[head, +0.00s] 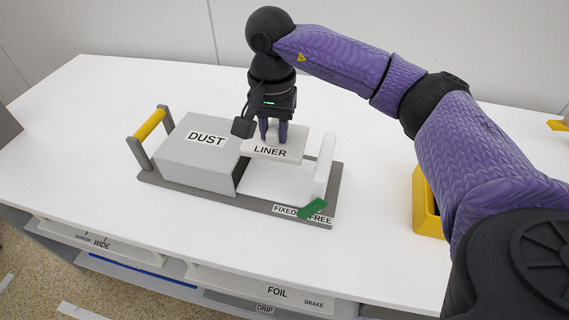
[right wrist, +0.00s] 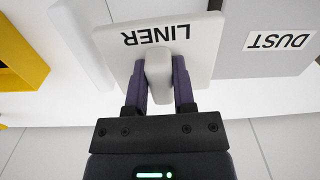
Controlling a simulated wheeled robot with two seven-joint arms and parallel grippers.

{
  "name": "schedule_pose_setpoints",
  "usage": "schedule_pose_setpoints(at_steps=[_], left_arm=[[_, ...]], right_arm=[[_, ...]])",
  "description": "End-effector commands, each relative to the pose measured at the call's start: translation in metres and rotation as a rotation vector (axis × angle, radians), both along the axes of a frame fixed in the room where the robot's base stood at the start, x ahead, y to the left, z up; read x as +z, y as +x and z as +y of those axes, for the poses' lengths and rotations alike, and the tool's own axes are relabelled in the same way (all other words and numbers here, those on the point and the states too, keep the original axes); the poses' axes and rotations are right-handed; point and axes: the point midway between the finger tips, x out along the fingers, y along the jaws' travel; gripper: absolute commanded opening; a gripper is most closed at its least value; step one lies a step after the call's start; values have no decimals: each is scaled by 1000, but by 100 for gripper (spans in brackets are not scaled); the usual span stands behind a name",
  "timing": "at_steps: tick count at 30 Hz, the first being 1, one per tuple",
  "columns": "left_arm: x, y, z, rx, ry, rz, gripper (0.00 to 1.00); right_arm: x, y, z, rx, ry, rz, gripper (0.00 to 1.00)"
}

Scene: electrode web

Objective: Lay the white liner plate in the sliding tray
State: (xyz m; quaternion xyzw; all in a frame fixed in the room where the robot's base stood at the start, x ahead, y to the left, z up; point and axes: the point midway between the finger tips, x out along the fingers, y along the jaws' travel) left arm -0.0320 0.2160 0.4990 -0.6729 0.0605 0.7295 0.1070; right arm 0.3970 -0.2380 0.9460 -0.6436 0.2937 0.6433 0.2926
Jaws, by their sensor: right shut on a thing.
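The white liner plate (head: 290,148), lettered LINER, is in the grip of my right gripper (head: 274,136). In the right wrist view the gripper (right wrist: 160,78) is shut on the raised knob of the liner plate (right wrist: 200,40). The plate appears to hang over the white sliding tray (head: 275,185), between the grey DUST cover and an upright white end piece (head: 325,165). I cannot tell whether the plate touches the tray. My left gripper is not in view.
The grey DUST box (head: 195,155) stands on a grey base (head: 165,182) with a yellow handle (head: 150,124) at its left. A green lever (head: 313,208) sits by FIXED and FREE labels. A yellow bin (head: 427,205) stands right. The table is clear at left.

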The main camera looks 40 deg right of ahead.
Motion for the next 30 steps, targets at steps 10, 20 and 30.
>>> schedule_pose_setpoints(at_steps=[10,20,30], left_arm=[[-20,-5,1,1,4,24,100],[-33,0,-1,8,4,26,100],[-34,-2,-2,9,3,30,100]], right_arm=[[-60,3,-8,-56,1,5,0],[-99,3,-8,-55,2,-1,0],[-101,3,-7,-54,1,0,59]])
